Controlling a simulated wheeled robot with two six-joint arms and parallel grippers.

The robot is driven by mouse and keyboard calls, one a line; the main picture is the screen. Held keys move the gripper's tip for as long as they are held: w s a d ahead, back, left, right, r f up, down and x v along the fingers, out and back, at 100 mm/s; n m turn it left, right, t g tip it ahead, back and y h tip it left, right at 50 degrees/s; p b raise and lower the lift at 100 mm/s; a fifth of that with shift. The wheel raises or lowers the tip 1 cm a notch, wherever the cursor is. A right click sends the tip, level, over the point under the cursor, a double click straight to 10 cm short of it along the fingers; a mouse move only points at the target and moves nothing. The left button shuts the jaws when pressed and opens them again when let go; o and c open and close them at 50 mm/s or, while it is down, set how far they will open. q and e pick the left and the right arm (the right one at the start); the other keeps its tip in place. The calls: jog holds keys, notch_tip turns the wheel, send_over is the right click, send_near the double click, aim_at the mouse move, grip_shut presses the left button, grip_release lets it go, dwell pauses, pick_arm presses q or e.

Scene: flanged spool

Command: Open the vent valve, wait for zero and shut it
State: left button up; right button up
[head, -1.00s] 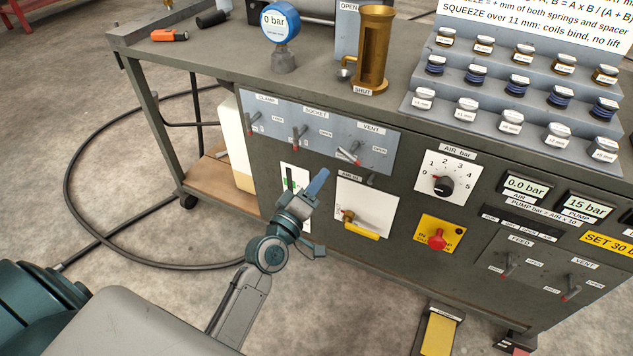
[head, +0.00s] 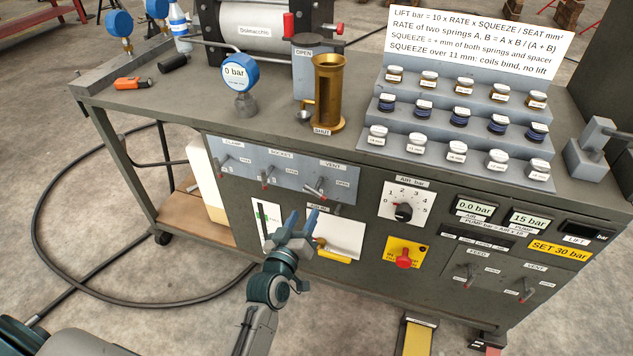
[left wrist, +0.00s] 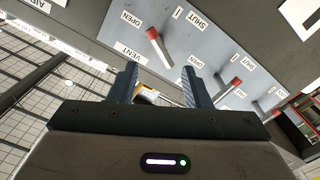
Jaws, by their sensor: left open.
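The left panel's VENT valve lever (head: 317,188) has a red tip. In the left wrist view the VENT lever (left wrist: 157,44) stands beyond my fingertips, with OPEN and SHUT labels around it. My left gripper (head: 301,220) is open and empty, in front of the cart just below this lever and apart from it. Its two blue fingers also show spread in the left wrist view (left wrist: 160,77). A second VENT lever (head: 523,291) is on the lower right panel. The blue gauge (head: 241,72) reads 0 bar. My right gripper is out of view.
CLAMP (head: 222,162) and SOCKET (head: 268,178) levers sit left of VENT. A white plate with a yellow handle (head: 334,257) lies close to my gripper's right. The red knob (head: 404,257) is further right. Displays read 0.0 bar (head: 473,209) and 15 bar (head: 530,219).

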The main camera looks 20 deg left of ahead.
aim_at(317, 187)
pick_arm(q)
jog(key=w+p, duration=0.2)
jog(key=w, duration=0.8)
jog(key=shift+w+d, duration=0.15)
jog(key=shift+w, duration=0.25)
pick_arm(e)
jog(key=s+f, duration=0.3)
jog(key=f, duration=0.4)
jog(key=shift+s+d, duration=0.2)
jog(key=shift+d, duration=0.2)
pick_arm(q)
jog(key=shift+c, duration=0.4)
